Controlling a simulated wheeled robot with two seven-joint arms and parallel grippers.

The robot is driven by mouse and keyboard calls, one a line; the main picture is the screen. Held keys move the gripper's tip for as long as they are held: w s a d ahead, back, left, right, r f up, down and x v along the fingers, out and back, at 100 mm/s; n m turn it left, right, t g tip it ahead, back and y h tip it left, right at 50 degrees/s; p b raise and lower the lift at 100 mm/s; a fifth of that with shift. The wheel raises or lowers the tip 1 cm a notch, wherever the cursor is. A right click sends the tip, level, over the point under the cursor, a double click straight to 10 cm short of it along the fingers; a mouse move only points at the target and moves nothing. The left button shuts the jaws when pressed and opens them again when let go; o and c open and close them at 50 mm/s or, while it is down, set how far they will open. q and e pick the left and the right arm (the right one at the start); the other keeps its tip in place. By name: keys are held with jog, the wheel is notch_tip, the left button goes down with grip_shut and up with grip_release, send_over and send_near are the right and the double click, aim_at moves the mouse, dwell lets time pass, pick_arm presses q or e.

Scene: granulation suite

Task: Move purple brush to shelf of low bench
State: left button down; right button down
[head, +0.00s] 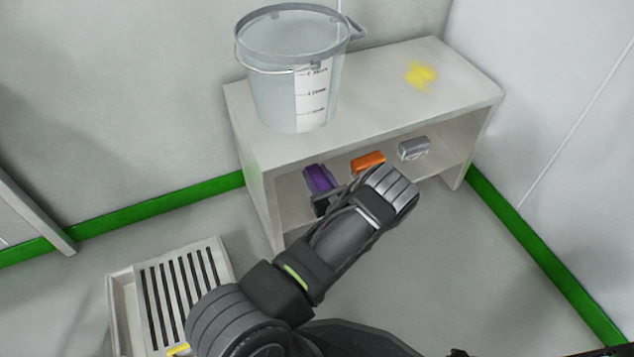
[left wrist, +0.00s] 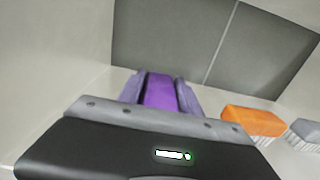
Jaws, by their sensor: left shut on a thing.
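The purple brush (head: 319,178) is at the left end of the low bench's shelf opening, under the top. My left gripper (head: 322,199) is shut on it, reaching in from the front. In the left wrist view the purple brush (left wrist: 160,92) lies straight ahead between the fingers, inside the bench. The low bench (head: 385,85) is pale grey with an open shelf below its top. Whether the brush touches the shelf is hidden by my gripper and arm. My right gripper is not in view.
On the shelf to the right are an orange block-like item (head: 368,162) and a grey one (head: 413,149). A clear bucket (head: 275,95) stands on the bench top, with a yellow stain (head: 421,75) to its right. A slotted floor grate (head: 122,300) is at lower left.

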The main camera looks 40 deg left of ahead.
pick_arm(q)
notch_tip(320, 180, down, 2)
jog(key=shift+f+b, duration=0.1)
jog(key=shift+b, duration=0.2)
jog(key=c, duration=0.8)
grip_release()
jog(key=shift+c, duration=0.2)
jog(key=p+v, duration=0.4)
jog(key=v, duration=0.8)
